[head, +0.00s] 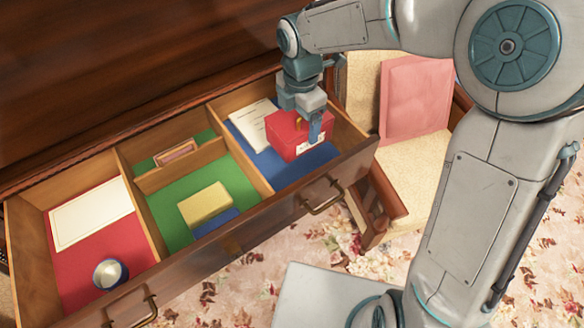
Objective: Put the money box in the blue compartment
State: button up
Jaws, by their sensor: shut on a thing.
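The money box is a red box (287,137) with a small white label on its front. It is in the blue compartment (318,155) at the right end of the open drawer. My gripper (308,125) comes down from above and is shut on the red box. The fingers hide part of the box. I cannot tell whether its underside touches the compartment floor.
White paper (252,122) lies left of the box. The green compartment (225,170) holds a yellow block (205,204); the red compartment (75,262) holds paper and a round tin (109,274). A pink cushion (415,97) on a chair stands right.

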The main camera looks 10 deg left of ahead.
notch_tip(320, 180, down, 11)
jog(key=shift+f+b, duration=0.2)
jog(key=shift+b, duration=0.1)
dwell(0.4)
jog(key=o, duration=1.1)
jog(key=shift+f, duration=0.15)
